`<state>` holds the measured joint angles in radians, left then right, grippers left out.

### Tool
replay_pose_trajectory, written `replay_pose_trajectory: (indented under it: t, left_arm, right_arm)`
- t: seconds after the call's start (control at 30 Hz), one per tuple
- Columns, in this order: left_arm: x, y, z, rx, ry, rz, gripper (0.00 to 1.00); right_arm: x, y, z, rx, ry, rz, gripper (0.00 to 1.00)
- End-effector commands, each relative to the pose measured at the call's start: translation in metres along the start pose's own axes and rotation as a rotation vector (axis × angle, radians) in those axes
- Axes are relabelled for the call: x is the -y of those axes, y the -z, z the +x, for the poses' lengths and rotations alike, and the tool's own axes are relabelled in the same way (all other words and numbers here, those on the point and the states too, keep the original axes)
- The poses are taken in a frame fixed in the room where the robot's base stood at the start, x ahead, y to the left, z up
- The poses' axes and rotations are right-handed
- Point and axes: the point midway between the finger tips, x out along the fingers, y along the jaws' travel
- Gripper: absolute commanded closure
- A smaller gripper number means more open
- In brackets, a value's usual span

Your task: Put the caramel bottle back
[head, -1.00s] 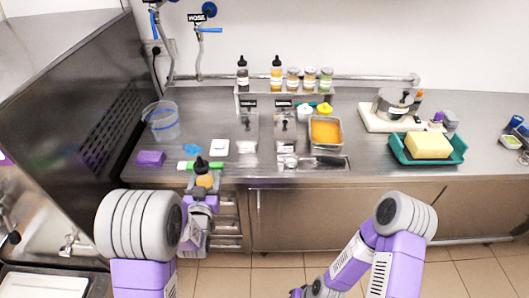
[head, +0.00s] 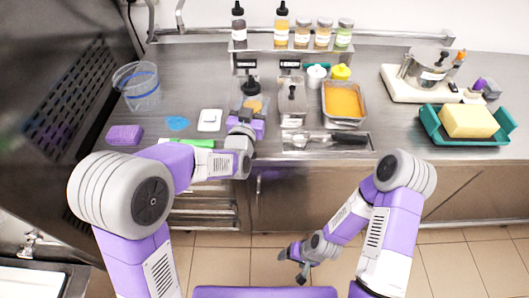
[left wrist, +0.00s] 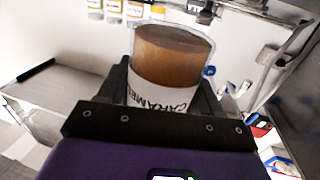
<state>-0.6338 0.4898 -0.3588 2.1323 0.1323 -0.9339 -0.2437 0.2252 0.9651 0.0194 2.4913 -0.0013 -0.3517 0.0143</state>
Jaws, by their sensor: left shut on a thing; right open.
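The caramel bottle (head: 255,104), amber with a black nozzle cap, stands upright over the counter in my left gripper (head: 246,117). In the left wrist view the bottle (left wrist: 172,60) sits between both fingers, its white label reading CARAMEL. The raised rack (head: 265,47) at the back wall carries a dark bottle (head: 238,27) and an orange bottle (head: 282,25), both black-capped, and several jars to their right. The held bottle is in front of the rack and lower in the picture. My right gripper (head: 297,263) is open and empty, low in front of the cabinets.
Metal pans, one with a steel lidded insert (head: 292,103) and one with orange filling (head: 343,102), lie right of the bottle. White (head: 316,76) and yellow containers stand behind them. A clear bucket (head: 137,87) and purple sponge (head: 125,135) are left; a teal tray (head: 440,133) is right.

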Motion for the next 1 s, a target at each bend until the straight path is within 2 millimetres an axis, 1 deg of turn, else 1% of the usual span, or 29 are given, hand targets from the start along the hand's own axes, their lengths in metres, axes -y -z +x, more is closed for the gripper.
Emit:
replay_pose_trajectory:
  t: [0.03,0.1,0.17,0.27,0.4,0.5,0.73,0.9,1.0]
  left_arm:
    - [-0.011,-0.002,0.002,-0.008,-0.019,-0.003,0.68]
    - [-0.022,0.002,0.004,-0.008,-0.039,-0.003,0.68]
    - [-0.028,0.004,0.004,-0.007,-0.051,-0.001,0.68]
    - [-0.034,-0.004,0.005,-0.004,-0.061,0.001,0.68]
    - [-0.034,-0.033,0.005,0.000,-0.063,0.002,0.68]
    - [-0.034,-0.047,0.005,-0.003,-0.063,0.001,0.68]
    - [-0.033,-0.065,0.005,-0.004,-0.062,0.000,0.68]
    - [-0.033,-0.091,0.005,-0.001,-0.062,0.002,0.68]
    - [-0.033,-0.094,0.005,-0.006,-0.062,0.000,0.68]
  right_arm:
    - [-0.005,0.001,0.013,-0.001,0.000,0.000,0.24]
    - [-0.007,0.001,0.018,-0.001,0.000,0.000,0.24]
    - [-0.008,0.002,0.021,-0.001,0.000,-0.001,0.24]
    - [-0.009,0.002,0.025,-0.002,0.000,-0.001,0.24]
    - [-0.012,0.002,0.034,-0.002,0.000,-0.001,0.24]
    - [-0.014,0.003,0.038,-0.002,0.000,-0.001,0.24]
    - [-0.016,0.003,0.043,-0.002,0.000,-0.001,0.24]
    - [-0.019,0.003,0.051,-0.002,0.000,-0.001,0.24]
    - [-0.019,0.003,0.052,-0.002,0.000,-0.001,0.24]
